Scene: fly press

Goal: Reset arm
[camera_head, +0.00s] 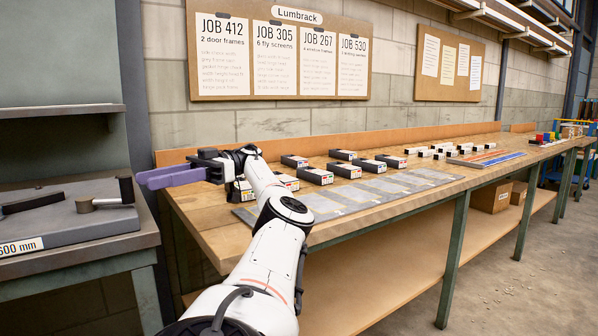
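My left arm comes up from the bottom of the head view and bends left at the wrist. Its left gripper (146,180) has purple fingers pointing left, past the left end of the workbench (200,215) and towards the grey machine table. The two fingers overlap in this view, so I cannot tell whether they are open or shut. No object shows at the fingertips. The gripper body and wrist hide part of the bench's left end and partly cover a small labelled box. My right gripper is not in view.
Several dark boxes with white labels (316,176) stand on the bench behind a grey panel mat (325,208). Lumbrack job board (280,60) hangs behind. Concrete floor (480,285) is open at right.

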